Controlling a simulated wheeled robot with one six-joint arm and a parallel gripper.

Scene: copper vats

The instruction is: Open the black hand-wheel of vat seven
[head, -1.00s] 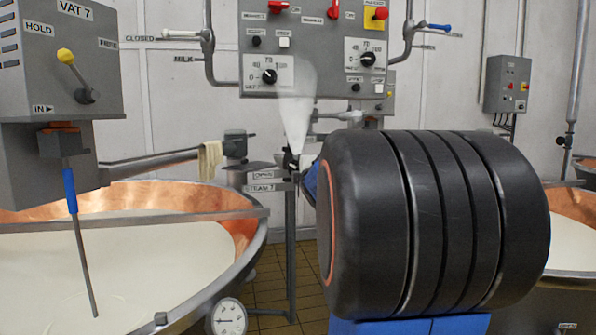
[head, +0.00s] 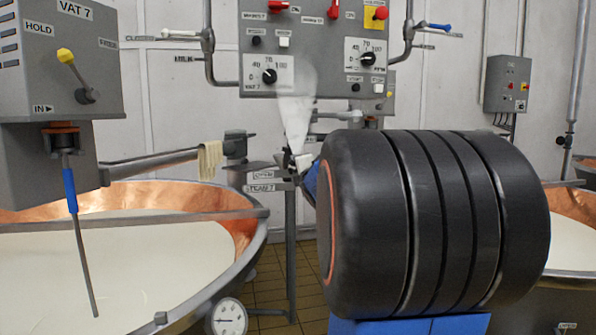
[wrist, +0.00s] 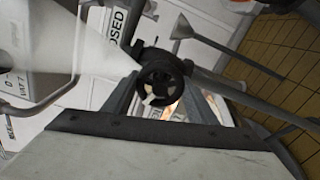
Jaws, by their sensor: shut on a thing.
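The black hand-wheel (wrist: 160,82) shows in the wrist view as a small spoked ring on a grey pipe. My gripper (wrist: 160,98) has a finger on either side of it and is shut on it. In the head view my gripper (head: 298,162) is at the valve post, just left of my large black arm link; the wheel is mostly hidden there. A sign reading STEAM 7 (head: 263,188) is just below it. Vat seven (head: 262,225) is the copper-lined vat at left, holding white liquid.
A white plume (head: 297,120) rises above the valve, before the grey control panel (head: 315,85). The grey VAT 7 box (head: 60,60) hangs at left with a blue-handled rod (head: 70,190). A cloth (head: 210,160) hangs on a pipe. A thermometer dial (head: 228,317) is on the vat's front.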

